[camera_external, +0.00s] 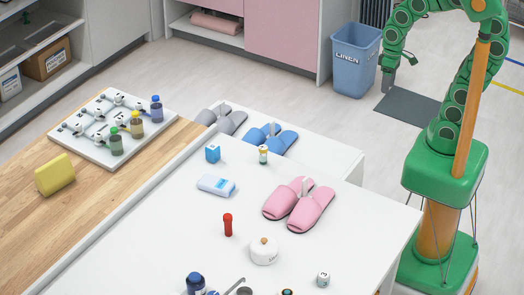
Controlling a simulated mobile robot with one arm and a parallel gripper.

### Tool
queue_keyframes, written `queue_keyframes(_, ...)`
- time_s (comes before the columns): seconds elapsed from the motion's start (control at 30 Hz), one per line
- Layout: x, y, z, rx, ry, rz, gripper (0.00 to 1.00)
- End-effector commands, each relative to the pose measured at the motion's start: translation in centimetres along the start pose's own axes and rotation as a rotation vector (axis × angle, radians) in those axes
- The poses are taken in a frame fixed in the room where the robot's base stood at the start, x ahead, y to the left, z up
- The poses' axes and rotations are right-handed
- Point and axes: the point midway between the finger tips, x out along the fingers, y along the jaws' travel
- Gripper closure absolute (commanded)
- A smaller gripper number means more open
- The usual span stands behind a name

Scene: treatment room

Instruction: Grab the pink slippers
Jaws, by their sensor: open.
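The pink slippers (298,204) lie side by side on the white table, right of its middle. Their open ends point to the upper right. My gripper (388,83) hangs at the upper right, beyond the table's far right corner and beside the blue bin. It is open and well apart from the slippers. Its fingers are small and hard to make out. Nothing shows in it.
Blue slippers (270,137) and grey slippers (222,119) lie on a white surface behind. Around the pink pair stand a white lidded jar (264,250), a red bottle (228,225), a blue-white pack (216,185) and a small vial (263,155). A blue bin (355,60) stands on the floor.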

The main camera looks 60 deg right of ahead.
Motion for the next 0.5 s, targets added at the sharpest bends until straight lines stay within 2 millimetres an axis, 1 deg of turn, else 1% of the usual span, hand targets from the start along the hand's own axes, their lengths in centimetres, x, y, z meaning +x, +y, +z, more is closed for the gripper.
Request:
queue_keyframes(0.03, 0.4, -1.6, -1.5, -0.021, 0.025, -0.025, 0.36)
queue_keyframes(0.17, 1.0, -5.8, -5.2, -0.058, 0.105, -0.089, 0.36)
queue_keyframes(0.2, 1.2, -7.0, -6.2, -0.066, 0.125, -0.108, 0.36)
queue_keyframes(0.27, 1.5, -9.0, -7.8, -0.077, 0.162, -0.134, 0.36)
queue_keyframes(0.3, 1.7, -10.3, -8.7, -0.085, 0.183, -0.152, 0.36)
queue_keyframes(0.47, 2.6, -15.4, -12.1, -0.100, 0.270, -0.213, 0.36)
queue_keyframes(0.5, 2.8, -16.7, -12.8, -0.103, 0.289, -0.227, 0.36)
